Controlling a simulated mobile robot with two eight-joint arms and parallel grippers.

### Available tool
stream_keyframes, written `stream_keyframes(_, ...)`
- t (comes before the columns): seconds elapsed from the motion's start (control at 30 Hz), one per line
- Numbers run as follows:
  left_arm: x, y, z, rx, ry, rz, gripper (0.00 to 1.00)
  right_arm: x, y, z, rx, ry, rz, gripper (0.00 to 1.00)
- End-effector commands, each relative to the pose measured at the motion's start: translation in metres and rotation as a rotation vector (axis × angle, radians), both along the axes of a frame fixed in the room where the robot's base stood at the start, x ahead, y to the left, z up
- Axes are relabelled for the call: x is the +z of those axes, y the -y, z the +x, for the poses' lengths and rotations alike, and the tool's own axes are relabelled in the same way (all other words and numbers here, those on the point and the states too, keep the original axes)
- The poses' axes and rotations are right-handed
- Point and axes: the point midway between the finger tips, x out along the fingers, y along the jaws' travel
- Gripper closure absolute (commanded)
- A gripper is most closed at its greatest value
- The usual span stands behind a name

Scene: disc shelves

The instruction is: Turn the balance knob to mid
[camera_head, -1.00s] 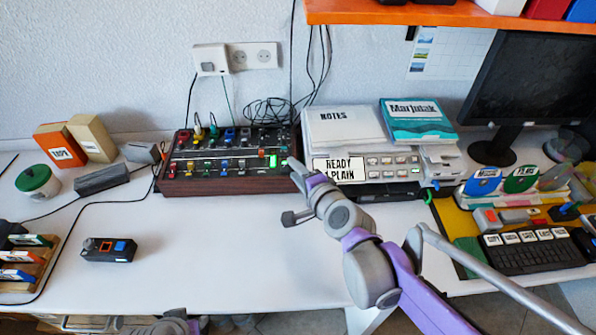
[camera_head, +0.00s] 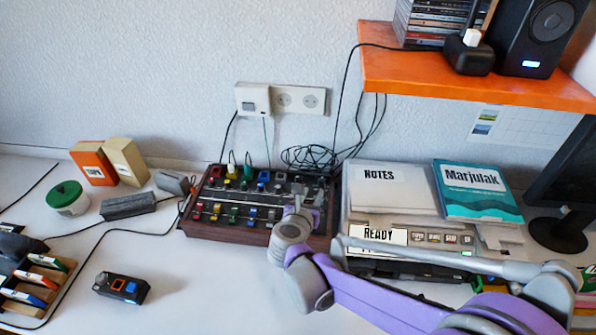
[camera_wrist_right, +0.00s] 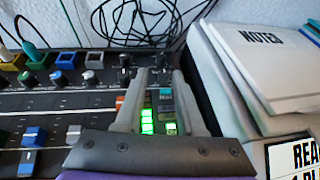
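The mixer (camera_head: 225,234), a dark panel with a wooden frame, stands against the wall with coloured fader caps and knobs. My right gripper (camera_head: 300,200) is over its right end. In the right wrist view its two grey fingers (camera_wrist_right: 156,76) are spread apart with nothing between them. Green level lights (camera_wrist_right: 147,122) show in the gap. Small black knobs (camera_wrist_right: 124,76) stand at the panel's far right, by the fingertips. I cannot read which one is the balance knob, nor tell whether a finger touches one. My left gripper is out of view.
Notes (camera_head: 388,190) and a teal book (camera_head: 478,192) lie on a white device just right of the mixer. Loose cables (camera_head: 308,156) lie behind it. An orange shelf (camera_head: 470,85) overhangs at upper right.

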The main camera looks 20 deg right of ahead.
Motion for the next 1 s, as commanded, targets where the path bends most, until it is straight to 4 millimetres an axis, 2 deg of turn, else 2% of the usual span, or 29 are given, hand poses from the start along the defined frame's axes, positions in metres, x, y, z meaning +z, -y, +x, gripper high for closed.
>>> stream_keyframes(0.17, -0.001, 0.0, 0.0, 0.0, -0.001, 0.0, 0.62, -0.011, 0.008, 0.004, -0.038, -0.001, 0.035, 0.62)
stream_keyframes(0.5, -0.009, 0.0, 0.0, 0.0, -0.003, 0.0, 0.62, -0.034, 0.042, 0.051, -0.035, -0.002, 0.031, 0.62)
stream_keyframes(0.7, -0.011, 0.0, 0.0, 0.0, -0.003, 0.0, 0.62, -0.044, 0.056, 0.071, -0.033, -0.002, 0.031, 0.62)
stream_keyframes(1.0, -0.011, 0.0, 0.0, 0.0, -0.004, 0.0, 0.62, -0.047, 0.06, 0.078, -0.031, -0.001, 0.031, 0.62)
